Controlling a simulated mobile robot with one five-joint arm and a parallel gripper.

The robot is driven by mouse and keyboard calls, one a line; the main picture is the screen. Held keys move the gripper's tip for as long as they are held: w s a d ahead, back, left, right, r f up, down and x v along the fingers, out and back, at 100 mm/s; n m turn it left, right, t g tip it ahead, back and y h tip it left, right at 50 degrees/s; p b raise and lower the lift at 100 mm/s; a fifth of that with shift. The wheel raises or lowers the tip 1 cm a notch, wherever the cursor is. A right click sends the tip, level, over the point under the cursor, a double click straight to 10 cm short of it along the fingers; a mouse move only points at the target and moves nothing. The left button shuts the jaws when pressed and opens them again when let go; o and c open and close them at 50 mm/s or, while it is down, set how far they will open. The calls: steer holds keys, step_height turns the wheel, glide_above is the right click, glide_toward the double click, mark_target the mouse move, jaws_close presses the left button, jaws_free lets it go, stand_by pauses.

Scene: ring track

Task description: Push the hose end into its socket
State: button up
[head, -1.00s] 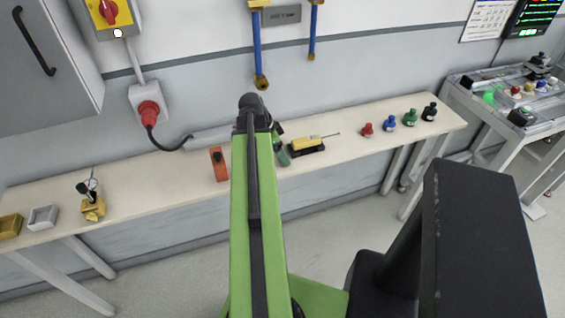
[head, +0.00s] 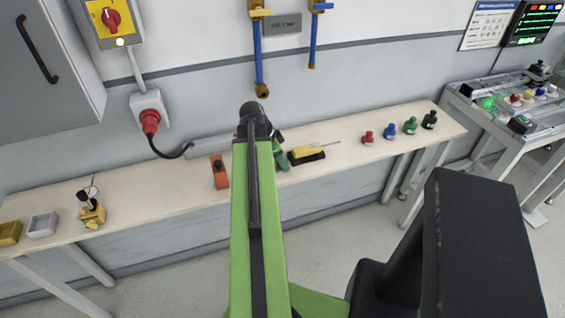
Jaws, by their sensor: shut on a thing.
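Two blue hoses or pipes hang on the wall from brass fittings. The left hose (head: 259,52) ends in a brass tip (head: 263,90) just above the end of my arm in the picture. I cannot tell which part is the socket. My green and black arm reaches up the middle of the view, and its far black joint covers what lies behind it.
A long pale bench (head: 150,185) runs along the wall. It bears an orange block (head: 219,172), a yellow tool (head: 307,152), several coloured knobs and a yellow-and-black piece (head: 92,212). A red plug (head: 150,121) with a black cable is on the wall. A grey cabinet (head: 45,85) is at left.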

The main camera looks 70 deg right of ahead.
step_height(320, 180, up, 5)
steer(key=p, duration=0.5)
steer(key=shift+r, duration=0.15)
steer(key=s+r+p, duration=0.5)
steer(key=s+p, duration=0.1)
steer(key=s, duration=0.5)
steer(key=shift+s+r, duration=0.35)
